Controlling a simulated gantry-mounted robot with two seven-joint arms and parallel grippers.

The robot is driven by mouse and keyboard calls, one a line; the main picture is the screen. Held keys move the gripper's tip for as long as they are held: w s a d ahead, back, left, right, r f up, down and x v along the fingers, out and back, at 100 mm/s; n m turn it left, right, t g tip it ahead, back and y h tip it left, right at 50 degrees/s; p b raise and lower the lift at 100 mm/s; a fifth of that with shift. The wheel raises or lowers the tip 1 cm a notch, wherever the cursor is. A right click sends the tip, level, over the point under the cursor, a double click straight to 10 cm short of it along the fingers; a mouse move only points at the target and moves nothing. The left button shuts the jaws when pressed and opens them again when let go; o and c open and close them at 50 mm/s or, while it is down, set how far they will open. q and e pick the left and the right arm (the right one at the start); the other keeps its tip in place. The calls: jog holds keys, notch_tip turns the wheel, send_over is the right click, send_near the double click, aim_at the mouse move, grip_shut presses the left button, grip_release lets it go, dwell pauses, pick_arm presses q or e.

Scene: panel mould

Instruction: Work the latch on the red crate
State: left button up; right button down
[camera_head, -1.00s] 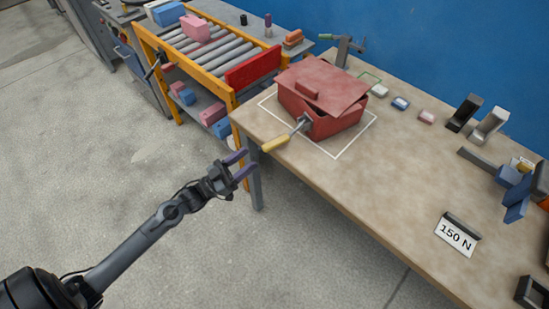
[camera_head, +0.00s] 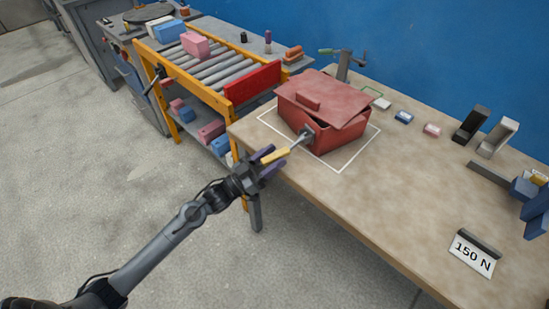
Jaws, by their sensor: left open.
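The red crate (camera_head: 338,133) stands on the workbench inside a white outlined square, with its red lid (camera_head: 323,98) lying askew on top. On its near left side is the latch (camera_head: 306,135), a grey metal mount with a rod and a yellow handle (camera_head: 275,155) that points toward the lower left. My left gripper (camera_head: 268,162) is open at the handle. Its purple fingers lie on either side of the handle in the picture; I cannot tell whether they touch it. My right gripper is not in view.
A yellow-framed roller conveyor (camera_head: 222,95) with pink and blue blocks stands left of the workbench (camera_head: 400,190). A vice-like tool (camera_head: 344,62) is behind the crate. A "150 N" sign (camera_head: 472,256) stands at the near right. The bench's middle is clear.

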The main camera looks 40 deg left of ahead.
pick_arm(q)
jog(key=shift+w+d+r, duration=0.25)
jog(key=shift+w, duration=0.2)
jog(key=shift+c, duration=0.5)
grip_shut()
